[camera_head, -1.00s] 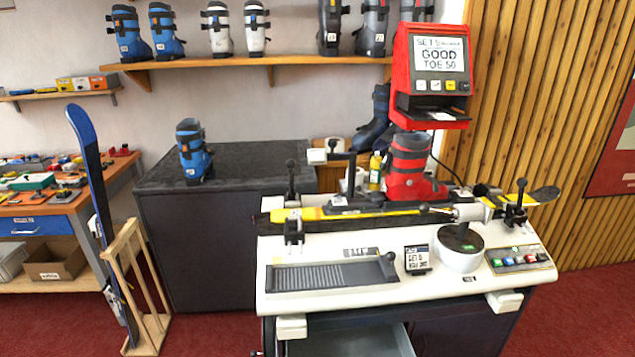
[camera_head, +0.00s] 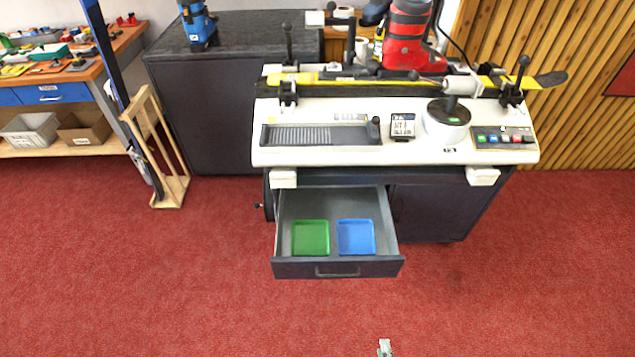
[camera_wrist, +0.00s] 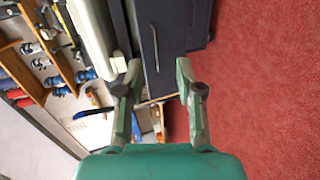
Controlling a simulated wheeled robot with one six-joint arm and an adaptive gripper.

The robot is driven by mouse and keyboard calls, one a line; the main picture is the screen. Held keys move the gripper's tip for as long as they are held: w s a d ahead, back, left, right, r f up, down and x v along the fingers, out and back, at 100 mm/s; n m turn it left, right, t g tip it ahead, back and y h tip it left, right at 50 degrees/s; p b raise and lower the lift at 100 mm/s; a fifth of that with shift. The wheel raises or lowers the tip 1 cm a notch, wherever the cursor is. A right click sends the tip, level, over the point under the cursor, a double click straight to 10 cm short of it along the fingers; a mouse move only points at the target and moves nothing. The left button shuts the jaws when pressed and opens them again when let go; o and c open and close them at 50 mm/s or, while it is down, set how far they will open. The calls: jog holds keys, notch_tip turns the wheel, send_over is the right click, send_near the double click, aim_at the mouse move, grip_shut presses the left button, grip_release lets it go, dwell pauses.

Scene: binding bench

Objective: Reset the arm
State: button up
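My gripper (camera_wrist: 158,66) shows in the wrist view with its two green-grey fingers spread apart. Nothing is between the fingertips, so it is open and empty. The wrist view is rolled sideways, with the dark bench front and a drawer handle (camera_wrist: 155,48) beyond the fingers. In the head view only a small greenish-grey tip, which looks like part of my gripper (camera_head: 385,347), shows at the bottom edge, over the red carpet. The rest of my arm is hidden there.
The bench drawer (camera_head: 337,268) stands open toward me, holding a green tray (camera_head: 310,238) and a blue tray (camera_head: 356,237). The white bench top (camera_head: 300,154) carries a clamped ski and a red boot (camera_head: 405,40). A wooden ski rack (camera_head: 172,190) stands left. Carpet in front is clear.

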jog(key=s+r+m, duration=0.9)
jog(key=r, duration=0.5)
jog(key=s+r+m, duration=0.9)
jog(key=s+r, duration=0.1)
jog(key=r, duration=0.5)
jog(key=shift+d+t, duration=0.15)
jog(key=shift+t, duration=0.15)
dwell(0.8)
